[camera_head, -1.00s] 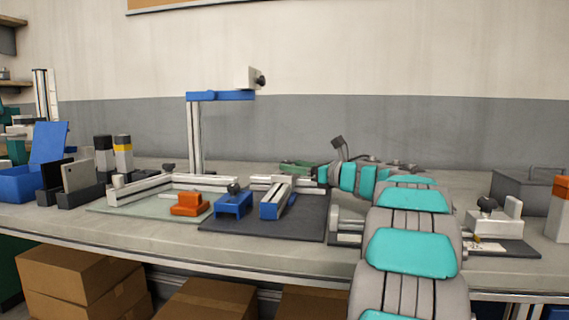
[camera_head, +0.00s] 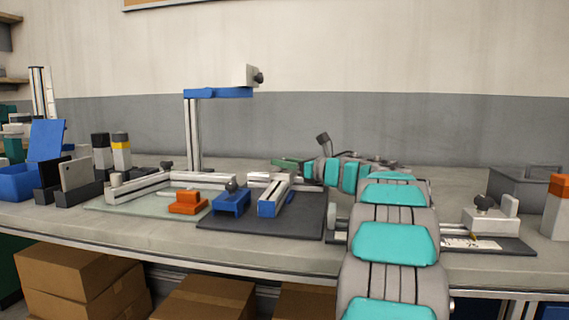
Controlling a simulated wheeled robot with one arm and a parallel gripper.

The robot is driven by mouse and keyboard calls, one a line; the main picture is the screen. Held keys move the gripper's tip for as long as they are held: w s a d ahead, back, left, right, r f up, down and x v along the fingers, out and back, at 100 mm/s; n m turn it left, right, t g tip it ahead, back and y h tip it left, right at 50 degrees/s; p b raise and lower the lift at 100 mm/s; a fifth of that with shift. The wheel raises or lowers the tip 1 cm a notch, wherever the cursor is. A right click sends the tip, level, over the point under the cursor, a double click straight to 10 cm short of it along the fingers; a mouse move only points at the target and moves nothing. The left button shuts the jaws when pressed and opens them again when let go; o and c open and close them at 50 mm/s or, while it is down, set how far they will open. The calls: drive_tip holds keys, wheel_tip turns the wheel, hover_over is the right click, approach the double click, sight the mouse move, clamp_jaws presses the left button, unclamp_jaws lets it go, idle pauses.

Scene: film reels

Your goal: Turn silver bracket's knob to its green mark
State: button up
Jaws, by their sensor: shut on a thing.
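My gripper (camera_head: 306,169) is at the end of my arm, low over the back middle of the bench. It is small and partly hidden by my wrist. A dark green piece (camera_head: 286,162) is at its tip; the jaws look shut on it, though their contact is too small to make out. A light grey block (camera_head: 484,221) with a dark knob (camera_head: 484,202) stands at the right, away from my gripper. A silver bar frame (camera_head: 140,187) at the left carries another dark knob (camera_head: 166,165). I cannot tell which is the silver bracket. No green mark can be made out.
A blue bracket (camera_head: 228,203), an orange block (camera_head: 187,206) and a blue-ended bar (camera_head: 270,207) lie left of my arm. A tall post (camera_head: 194,136) with a blue crossarm stands behind. A grey bin (camera_head: 519,187) and an orange-topped block (camera_head: 556,220) are at the right.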

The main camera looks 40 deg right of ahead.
clamp_jaws()
drive_tip(key=shift+f+h+b, duration=0.2)
drive_tip(key=shift+h+b, duration=0.1)
drive_tip(key=shift+b, duration=0.6)
drive_tip(key=shift+f+m+h+b, duration=0.1)
drive_tip(key=shift+m+h+b, duration=0.3)
drive_tip(key=shift+b, duration=0.2)
drive_tip(key=shift+m+h+b, duration=0.3)
drive_tip(key=shift+h+b, duration=0.1)
drive_tip(key=shift+b, duration=0.3)
drive_tip(key=shift+r, duration=0.3)
drive_tip(key=o, duration=0.7)
unclamp_jaws()
drive_tip(key=shift+s+d+b, duration=0.15)
drive_tip(key=shift+s+b, duration=0.2)
drive_tip(key=shift+s, duration=3.6)
